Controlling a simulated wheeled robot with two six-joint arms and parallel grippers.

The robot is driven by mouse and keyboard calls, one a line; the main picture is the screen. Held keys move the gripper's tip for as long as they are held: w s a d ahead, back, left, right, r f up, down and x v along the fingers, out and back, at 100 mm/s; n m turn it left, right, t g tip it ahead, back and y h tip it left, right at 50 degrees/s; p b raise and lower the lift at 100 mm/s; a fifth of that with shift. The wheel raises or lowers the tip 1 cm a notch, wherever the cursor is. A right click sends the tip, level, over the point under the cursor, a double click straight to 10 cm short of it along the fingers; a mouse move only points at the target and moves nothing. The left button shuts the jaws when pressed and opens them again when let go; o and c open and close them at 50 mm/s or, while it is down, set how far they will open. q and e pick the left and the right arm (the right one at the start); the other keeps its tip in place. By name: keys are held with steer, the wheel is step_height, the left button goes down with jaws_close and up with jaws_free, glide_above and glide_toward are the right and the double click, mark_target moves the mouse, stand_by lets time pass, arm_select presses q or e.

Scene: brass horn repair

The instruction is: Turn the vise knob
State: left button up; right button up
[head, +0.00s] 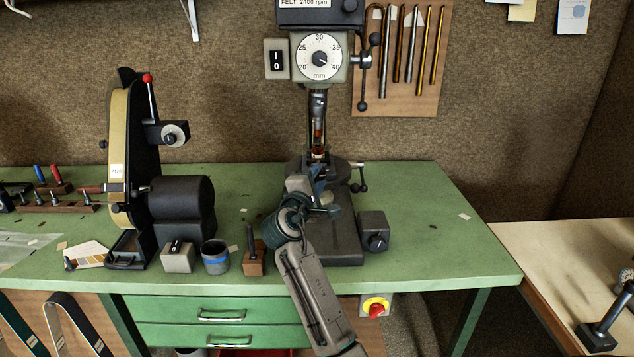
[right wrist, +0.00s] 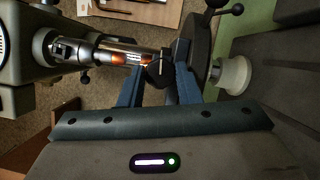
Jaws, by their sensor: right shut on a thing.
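My right gripper (head: 317,180) reaches from the front to the work under the drill press spindle. In the right wrist view its two blue fingers (right wrist: 160,75) are shut on the dark vise knob (right wrist: 160,68), with one finger on each side. In the head view the gripper and its wrist hide the knob and most of the vise. My left gripper is in neither view.
The drill press (head: 319,56) stands over the dark base, its spindle (head: 318,105) just above my fingers. A pale round piece (right wrist: 235,75) is close to the right finger. A belt sander (head: 120,150) stands left. The bench's right side (head: 435,225) is mostly clear.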

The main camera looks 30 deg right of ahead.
steer(key=m+g+y, duration=0.1)
steer(key=m, duration=0.3)
steer(key=shift+r, duration=0.2)
steer(key=shift+m+g+y+p, duration=0.3)
steer(key=shift+m+y+p, duration=0.6)
steer(key=shift+m, duration=1.1)
steer(key=shift+y, duration=0.3)
steer(key=o, duration=1)
steer(key=shift+d, duration=0.1)
steer(key=shift+c, duration=0.2)
steer(key=shift+s+b, duration=0.1)
steer(key=shift+b, duration=0.2)
steer(key=b+v, duration=0.3)
steer(key=v, duration=0.7)
steer(key=shift+s+a, duration=0.2)
steer(key=shift+a, duration=0.1)
